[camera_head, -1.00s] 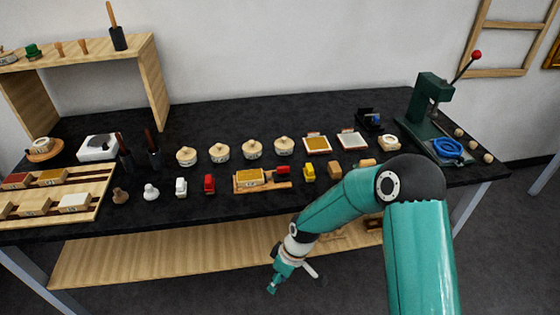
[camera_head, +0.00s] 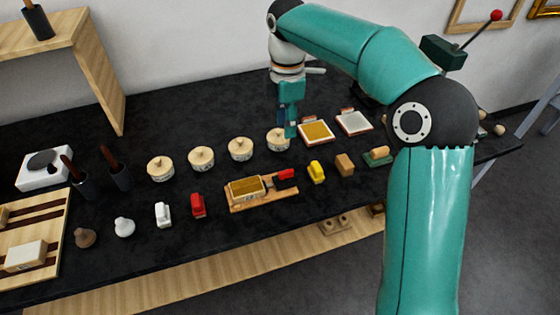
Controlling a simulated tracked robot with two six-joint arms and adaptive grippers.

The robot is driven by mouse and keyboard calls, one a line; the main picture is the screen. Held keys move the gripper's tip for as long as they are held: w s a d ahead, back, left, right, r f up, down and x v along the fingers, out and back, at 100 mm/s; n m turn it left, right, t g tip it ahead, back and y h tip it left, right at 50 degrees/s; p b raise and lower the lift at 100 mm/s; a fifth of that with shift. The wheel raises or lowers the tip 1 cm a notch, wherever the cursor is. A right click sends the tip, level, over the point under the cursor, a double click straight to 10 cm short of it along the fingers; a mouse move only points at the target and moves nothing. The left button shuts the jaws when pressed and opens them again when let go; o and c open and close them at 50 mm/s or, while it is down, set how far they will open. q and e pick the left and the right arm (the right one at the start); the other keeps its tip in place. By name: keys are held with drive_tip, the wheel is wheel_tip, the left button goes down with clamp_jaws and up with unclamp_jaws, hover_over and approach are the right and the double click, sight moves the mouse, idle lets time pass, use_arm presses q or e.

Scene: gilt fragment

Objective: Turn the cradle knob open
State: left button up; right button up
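The wooden cradle (camera_head: 264,199) lies near the front middle of the black table, with a gold-topped block (camera_head: 246,186) on it. A red and black piece (camera_head: 285,175) sits at its right end and looks like the knob; how far it is turned cannot be made out. My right gripper (camera_head: 290,130) points down behind the cradle, in front of part of the rightmost lidded pot (camera_head: 277,140) in this view. It is apart from the cradle, and its fingers are too small and overlapped to tell open from shut. My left gripper is out of view.
Several lidded pots (camera_head: 201,158) stand in a row behind the cradle. A red block (camera_head: 198,205) is to its left, a yellow block (camera_head: 317,171) to its right. Framed squares (camera_head: 316,131) lie behind on the right. Bare tabletop separates the pots and cradle.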

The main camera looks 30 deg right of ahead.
sight(286, 171)
wheel_tip(286, 171, down, 16)
drive_tip(key=shift+s+d+f, duration=0.1)
drive_tip(key=shift+s+f, duration=0.05)
drive_tip(key=shift+f, duration=0.1)
idle(0.4)
clamp_jaws()
